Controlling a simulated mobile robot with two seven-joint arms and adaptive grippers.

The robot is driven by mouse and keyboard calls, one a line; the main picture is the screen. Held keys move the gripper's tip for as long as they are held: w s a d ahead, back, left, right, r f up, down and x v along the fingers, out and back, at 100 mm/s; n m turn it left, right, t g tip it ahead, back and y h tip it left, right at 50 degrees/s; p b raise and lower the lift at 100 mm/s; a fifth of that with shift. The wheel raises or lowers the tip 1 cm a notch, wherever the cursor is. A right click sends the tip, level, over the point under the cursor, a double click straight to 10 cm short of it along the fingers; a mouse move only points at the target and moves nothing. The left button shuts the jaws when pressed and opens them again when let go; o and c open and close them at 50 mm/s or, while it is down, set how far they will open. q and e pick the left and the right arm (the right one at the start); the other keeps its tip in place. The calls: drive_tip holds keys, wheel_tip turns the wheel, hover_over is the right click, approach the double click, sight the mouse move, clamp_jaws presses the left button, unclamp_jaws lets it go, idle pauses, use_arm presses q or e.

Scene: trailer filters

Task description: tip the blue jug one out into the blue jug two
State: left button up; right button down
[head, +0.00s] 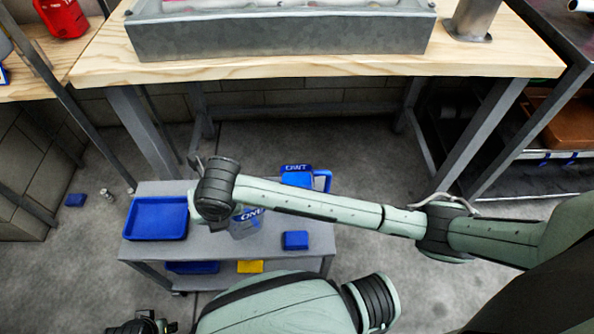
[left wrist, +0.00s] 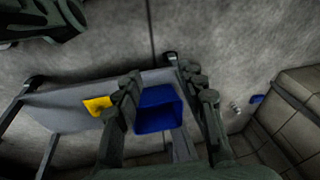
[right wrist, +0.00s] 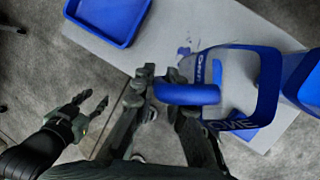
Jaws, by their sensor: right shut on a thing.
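Blue jug one, a clear jug with a blue rim and handle and an "ONE" label, is at the cart's middle in the head view (head: 246,222). It also shows in the right wrist view (right wrist: 238,88). My right gripper (right wrist: 163,88) is shut on its handle; my arm partly hides the jug in the head view. I cannot tell whether it touches the cart top. Blue jug two (head: 296,178), labelled "TWO", stands just behind and to the right, partly hidden. My left gripper (left wrist: 168,100) is open and empty, low in front of the cart.
A blue tray (head: 157,218) sits on the left of the grey cart, and a small blue block (head: 295,240) on its right front. A blue bin (head: 193,267) and a yellow thing (head: 250,266) are on the lower shelf. A wooden workbench (head: 320,66) stands behind.

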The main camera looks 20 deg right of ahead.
drive_tip(key=shift+a+f+h+b, duration=0.1)
drive_tip(key=shift+f+h+b, duration=0.25)
drive_tip(key=shift+b, duration=0.35)
drive_tip(key=f+b, duration=0.1)
drive_tip(key=f+h+b, duration=0.1)
drive_tip(key=b, duration=0.1)
drive_tip(key=shift+s+a+t, duration=0.1)
drive_tip(key=shift+a+t, duration=0.2)
drive_tip(key=shift+a, duration=0.1)
drive_tip(key=shift+f+n+h, duration=0.1)
drive_tip(key=shift+n+h, duration=0.2)
drive_tip(key=shift+h, duration=0.05)
drive_tip(key=shift+r, duration=0.55)
wheel_tip(320, 180, up, 4)
drive_tip(key=p, duration=0.3)
use_arm(q)
wheel_tip(320, 180, up, 16)
drive_tip(key=w, duration=0.1)
drive_tip(key=shift+w+t, duration=0.25)
drive_tip(key=shift+t, duration=0.15)
drive_tip(key=shift+d+f, duration=0.1)
drive_tip(key=shift+f, duration=0.05)
use_arm(e)
drive_tip(key=shift+f, duration=0.1)
